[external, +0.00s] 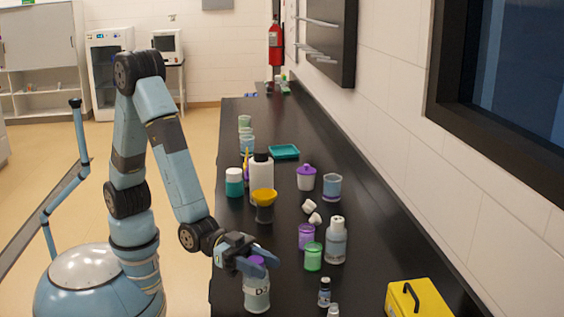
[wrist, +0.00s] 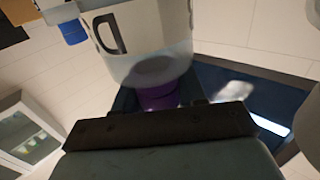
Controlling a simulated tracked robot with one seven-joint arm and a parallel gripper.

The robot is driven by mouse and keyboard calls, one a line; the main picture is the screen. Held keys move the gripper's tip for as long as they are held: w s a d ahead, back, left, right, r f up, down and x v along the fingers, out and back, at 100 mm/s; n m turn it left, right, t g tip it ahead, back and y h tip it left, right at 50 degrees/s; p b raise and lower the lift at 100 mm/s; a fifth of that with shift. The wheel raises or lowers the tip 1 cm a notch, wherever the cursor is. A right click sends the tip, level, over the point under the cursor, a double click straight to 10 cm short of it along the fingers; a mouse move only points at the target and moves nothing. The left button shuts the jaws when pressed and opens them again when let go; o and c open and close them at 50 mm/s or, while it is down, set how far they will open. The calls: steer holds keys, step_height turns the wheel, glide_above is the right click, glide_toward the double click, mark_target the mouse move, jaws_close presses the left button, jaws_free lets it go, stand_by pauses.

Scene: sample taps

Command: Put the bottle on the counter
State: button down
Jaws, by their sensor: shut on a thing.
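The bottle (external: 257,293) is pale and translucent, with a purple cap and a white label marked with a D. It is upright near the front left of the black counter (external: 375,240) in the external view. My gripper (external: 256,266) is shut on it at the purple cap. In the wrist view the bottle (wrist: 150,45) fills the upper middle, with its purple cap (wrist: 160,96) between the fingers.
A small dark bottle (external: 324,292) stands just right of the held bottle. Green (external: 313,257) and purple (external: 306,237) cups and a larger grey bottle (external: 336,242) are behind it. A yellow case (external: 418,299) is at the right. The counter between them is bare.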

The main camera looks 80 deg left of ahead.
steer(key=shift+f, duration=1.6)
steer(key=c, duration=0.6)
jaws_free()
steer(key=shift+f, duration=0.1)
steer(key=shift+c, duration=0.2)
steer(key=v, duration=0.7)
steer(key=shift+s+a, duration=0.2)
steer(key=shift+o, duration=0.3)
